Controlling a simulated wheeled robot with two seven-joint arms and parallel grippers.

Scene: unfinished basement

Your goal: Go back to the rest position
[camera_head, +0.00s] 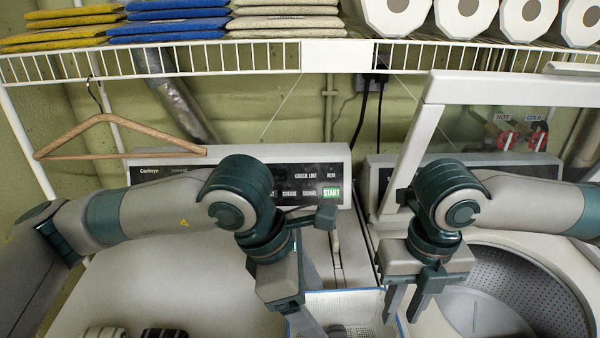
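My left gripper (304,318) points down at the bottom centre, in front of the left machine's top. It shows edge-on and runs to the bottom edge, so I cannot tell how far its fingers are apart. My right gripper (405,305) points down at the front left of the open washer drum (520,295). Its two fingers are apart with nothing visible between them. Both arms are bent, with the forearms coming in from the sides.
A white wire shelf (322,55) with folded bags (170,12) and rolls (462,14) spans the top. A wooden hanger (105,120) hangs from it. The washer's raised lid (510,88) stands at right. A white, blue-edged container (345,300) sits between the grippers.

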